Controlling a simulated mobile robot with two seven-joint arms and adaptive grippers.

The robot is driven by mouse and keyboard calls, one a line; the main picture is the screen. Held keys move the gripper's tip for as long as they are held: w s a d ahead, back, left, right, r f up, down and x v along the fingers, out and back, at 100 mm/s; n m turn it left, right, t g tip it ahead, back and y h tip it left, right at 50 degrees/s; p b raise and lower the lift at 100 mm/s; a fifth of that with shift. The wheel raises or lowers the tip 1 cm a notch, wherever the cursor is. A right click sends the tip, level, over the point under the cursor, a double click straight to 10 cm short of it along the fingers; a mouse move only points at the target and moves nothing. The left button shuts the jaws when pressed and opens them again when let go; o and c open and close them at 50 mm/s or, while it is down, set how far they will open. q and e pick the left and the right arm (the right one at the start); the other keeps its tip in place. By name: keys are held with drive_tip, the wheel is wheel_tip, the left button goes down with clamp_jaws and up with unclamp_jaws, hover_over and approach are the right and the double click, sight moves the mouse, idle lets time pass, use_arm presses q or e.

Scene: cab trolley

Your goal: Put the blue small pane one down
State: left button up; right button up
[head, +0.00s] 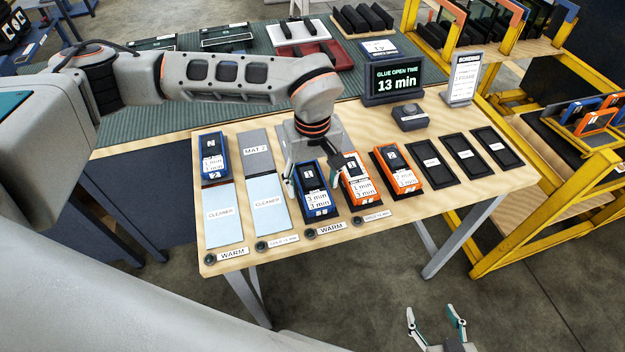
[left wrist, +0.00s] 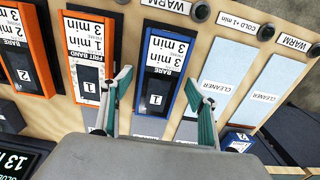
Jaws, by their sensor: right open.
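The blue small pane marked 1 (head: 318,203) lies flat in a dark mat on the wooden table, with a white label reading 3 min. It also shows in the left wrist view (left wrist: 165,62). My left gripper (head: 311,184) is over it, with one fingertip beyond each long side. In the left wrist view the fingers (left wrist: 158,88) are spread, and a gap shows between the left one and the blue frame. My right gripper (head: 437,318) is open and empty, low at the bottom, away from the table.
Another blue pane (head: 214,164) lies at the table's left, beside an empty MAT 2 (head: 257,147). Two orange panes (head: 360,192) (head: 405,181) lie right of pane 1. Light blue cleaner pads (head: 224,232) are in front. Empty black mats (head: 465,160) are at right; a timer screen (head: 394,80) stands behind.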

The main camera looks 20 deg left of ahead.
sight(312, 185)
use_arm(q)
wheel_tip(312, 185, up, 12)
drive_tip(key=shift+r, duration=0.15)
idle(0.5)
idle(0.4)
